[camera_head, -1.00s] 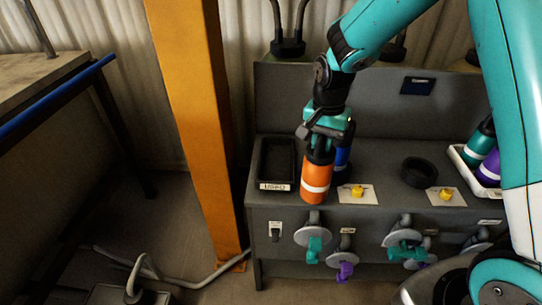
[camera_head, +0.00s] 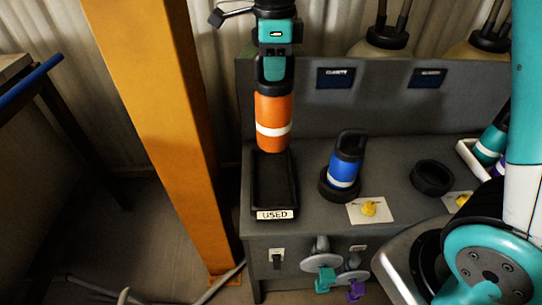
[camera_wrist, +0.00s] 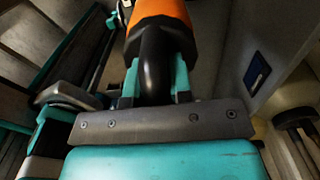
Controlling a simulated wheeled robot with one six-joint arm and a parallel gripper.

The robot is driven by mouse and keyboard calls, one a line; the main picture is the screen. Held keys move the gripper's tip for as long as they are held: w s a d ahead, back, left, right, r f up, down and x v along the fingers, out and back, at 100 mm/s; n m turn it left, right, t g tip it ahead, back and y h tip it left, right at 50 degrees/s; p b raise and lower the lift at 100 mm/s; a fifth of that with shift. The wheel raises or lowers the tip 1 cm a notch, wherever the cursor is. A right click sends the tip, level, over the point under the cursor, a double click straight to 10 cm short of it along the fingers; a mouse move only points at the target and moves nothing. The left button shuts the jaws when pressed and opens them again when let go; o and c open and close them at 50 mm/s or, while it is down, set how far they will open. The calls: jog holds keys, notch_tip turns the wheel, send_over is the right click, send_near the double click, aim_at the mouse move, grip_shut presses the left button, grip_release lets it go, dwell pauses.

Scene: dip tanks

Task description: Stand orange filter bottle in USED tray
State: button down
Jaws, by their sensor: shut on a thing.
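The orange filter bottle (camera_head: 273,112) has a white band and a black handle on top. My gripper (camera_head: 272,68) is shut on its handle and holds it upright. The bottle's lower end is at the back part of the black USED tray (camera_head: 262,206) in the head view; I cannot tell whether it touches the tray floor. In the wrist view the orange bottle (camera_wrist: 165,12) and its black handle (camera_wrist: 158,65) show between the fingers. The rest of the tray looks empty.
A blue bottle (camera_head: 345,165) stands in a black ring holder to the right. An orange post (camera_head: 158,130) rises left of the bench. Yellow knobs and coloured valves line the front.

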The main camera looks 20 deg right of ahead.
aim_at(273, 139)
notch_tip(273, 139, down, 18)
jog(key=shift+f+p, duration=0.15)
jog(key=shift+p, duration=1.1)
jog(key=shift+f, duration=0.1)
jog(key=c, duration=1)
grip_release()
jog(key=shift+s, duration=0.1)
